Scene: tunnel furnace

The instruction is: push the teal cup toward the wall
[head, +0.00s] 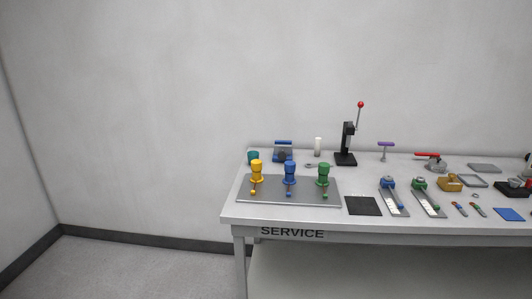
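The teal cup (253,158) is a small dark teal cylinder near the back left corner of the service table (300,215). It stands behind the yellow-topped fixture, which hides part of its lower side. The wall (260,70) rises behind the table's back edge, a short gap beyond the cup. Neither of my grippers shows in the head view.
Yellow (257,168), blue (290,170) and green (324,171) valve-like fixtures stand on a grey plate in front of the cup. A blue-handled device (283,151) is right of it. A black lever press (346,148) stands farther right. Floor left of the table is clear.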

